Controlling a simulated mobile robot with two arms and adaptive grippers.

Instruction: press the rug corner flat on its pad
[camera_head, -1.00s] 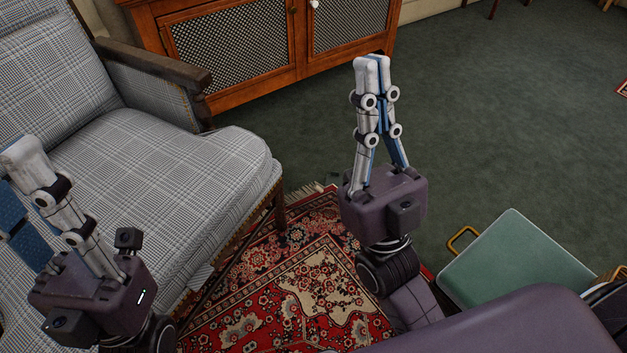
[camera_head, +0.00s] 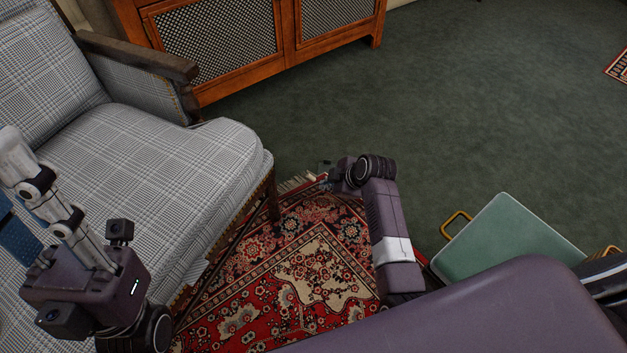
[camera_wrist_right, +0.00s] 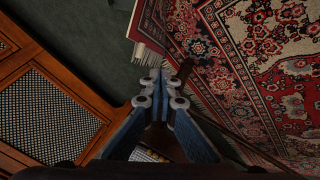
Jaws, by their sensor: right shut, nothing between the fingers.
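The red patterned rug (camera_head: 300,285) lies on the green carpet beside the armchair. Its far fringed end (camera_head: 297,183) shows near the chair leg; the corner is partly hidden by my right wrist. In the right wrist view, the rug (camera_wrist_right: 285,75) fills the upper right, with its fringed corner (camera_wrist_right: 150,35) just beyond my fingertips. My right gripper (camera_wrist_right: 160,76) is shut and empty, pointing toward the fringe; contact cannot be told. I cannot make out the pad under the corner. My left gripper (camera_head: 8,185) is open and empty over the armchair.
A plaid armchair (camera_head: 165,170) stands at left, its front leg near the rug corner. A wooden cabinet (camera_head: 285,50) with mesh doors stands behind. A green case (camera_head: 510,240) with brass handles lies at right. The carpet (camera_head: 450,110) between them is clear.

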